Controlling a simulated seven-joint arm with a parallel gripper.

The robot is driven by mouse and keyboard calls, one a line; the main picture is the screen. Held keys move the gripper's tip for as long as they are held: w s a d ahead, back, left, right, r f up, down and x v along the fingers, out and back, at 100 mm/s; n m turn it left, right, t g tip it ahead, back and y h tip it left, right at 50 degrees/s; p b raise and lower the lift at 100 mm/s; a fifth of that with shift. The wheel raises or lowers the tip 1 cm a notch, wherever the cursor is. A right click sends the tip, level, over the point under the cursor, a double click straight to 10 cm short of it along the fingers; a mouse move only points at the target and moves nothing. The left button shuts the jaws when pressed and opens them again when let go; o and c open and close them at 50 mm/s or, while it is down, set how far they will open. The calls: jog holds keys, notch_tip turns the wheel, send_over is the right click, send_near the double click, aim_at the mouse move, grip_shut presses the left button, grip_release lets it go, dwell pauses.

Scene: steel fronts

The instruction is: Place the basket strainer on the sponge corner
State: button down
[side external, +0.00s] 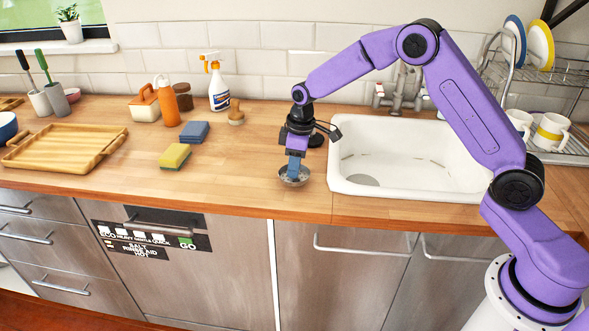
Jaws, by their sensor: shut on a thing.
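The basket strainer (294,180) is a small round metal bowl on or just above the wooden counter, left of the sink. My gripper (295,172) points down over it and is shut on it; its fingertips hide part of the strainer. I cannot tell whether the strainer touches the counter. A yellow and green sponge (175,156) lies to the left of my gripper. A blue sponge (194,132) lies just behind it.
The white sink (350,190) is right of my gripper. A wooden tray (65,148) is at far left. The counter between the strainer and sponges is clear.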

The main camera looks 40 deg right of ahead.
jog(key=shift+f, duration=0.8)
jog(key=shift+f, duration=0.15)
jog(key=c, duration=0.9)
grip_release()
